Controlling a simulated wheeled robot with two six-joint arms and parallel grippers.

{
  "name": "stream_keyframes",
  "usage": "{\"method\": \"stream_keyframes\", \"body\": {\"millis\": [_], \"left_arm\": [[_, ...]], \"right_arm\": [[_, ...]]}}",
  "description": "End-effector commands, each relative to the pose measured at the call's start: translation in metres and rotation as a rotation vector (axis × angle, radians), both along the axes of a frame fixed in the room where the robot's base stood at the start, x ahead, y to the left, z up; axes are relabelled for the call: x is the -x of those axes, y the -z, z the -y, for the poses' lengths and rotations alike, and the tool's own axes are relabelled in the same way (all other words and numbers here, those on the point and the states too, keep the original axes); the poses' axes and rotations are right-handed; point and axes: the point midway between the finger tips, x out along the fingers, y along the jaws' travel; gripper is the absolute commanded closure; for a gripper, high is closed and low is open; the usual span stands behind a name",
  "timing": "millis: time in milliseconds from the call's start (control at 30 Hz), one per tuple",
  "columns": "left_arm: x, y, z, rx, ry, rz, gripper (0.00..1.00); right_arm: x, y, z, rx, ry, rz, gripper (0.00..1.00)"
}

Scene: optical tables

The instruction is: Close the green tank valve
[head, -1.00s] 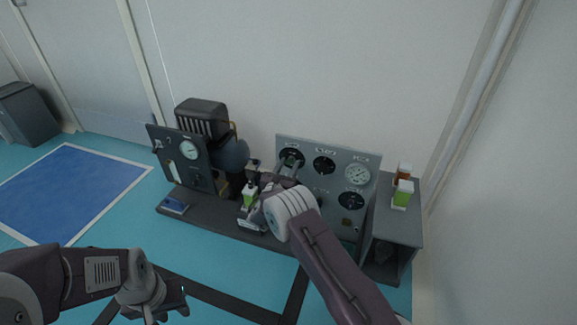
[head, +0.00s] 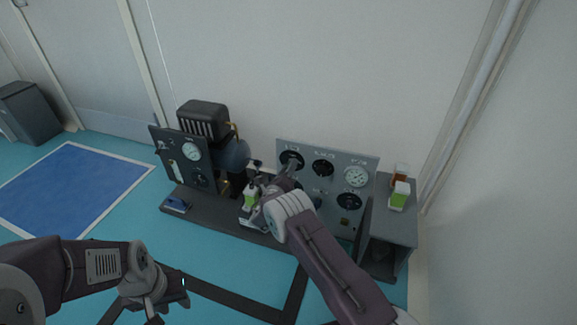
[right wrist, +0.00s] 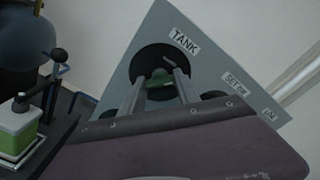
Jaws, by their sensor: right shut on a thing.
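The green tank valve (right wrist: 160,82) shows in the right wrist view as a green handle on a black round dial under the TANK label. In the head view the same dial (head: 291,158) is at the upper left of the grey gauge panel. My right gripper (right wrist: 160,80) reaches up to the dial, with its two fingers on either side of the green handle, shut on it. In the head view the right gripper (head: 290,170) partly covers the dial's lower part. My left gripper (head: 168,300) hangs low at the left, away from the panel; its finger opening is unclear.
The grey gauge panel (head: 265,150) stands on a dark base beside a second dark panel (head: 172,148) and a black motor unit (head: 203,118). A grey cabinet (head: 402,230) with small containers is at right. The blue floor is open at left.

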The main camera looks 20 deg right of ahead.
Motion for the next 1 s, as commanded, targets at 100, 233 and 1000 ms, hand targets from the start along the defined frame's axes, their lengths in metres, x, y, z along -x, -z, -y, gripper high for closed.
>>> {"method": "stream_keyframes", "body": {"millis": [100, 233, 1000], "left_arm": [[0.000, -0.005, 0.000, 0.000, 0.000, 0.000, 0.64], [0.000, -0.008, 0.000, 0.000, 0.000, 0.000, 0.64], [0.000, -0.015, 0.000, 0.000, 0.000, 0.000, 0.64]], "right_arm": [[0.001, 0.001, 0.000, 0.090, 0.000, -0.066, 1.00], [0.001, 0.001, 0.000, 0.192, 0.000, -0.134, 1.00], [0.001, 0.002, 0.000, 0.592, 0.000, -0.406, 1.00]]}}
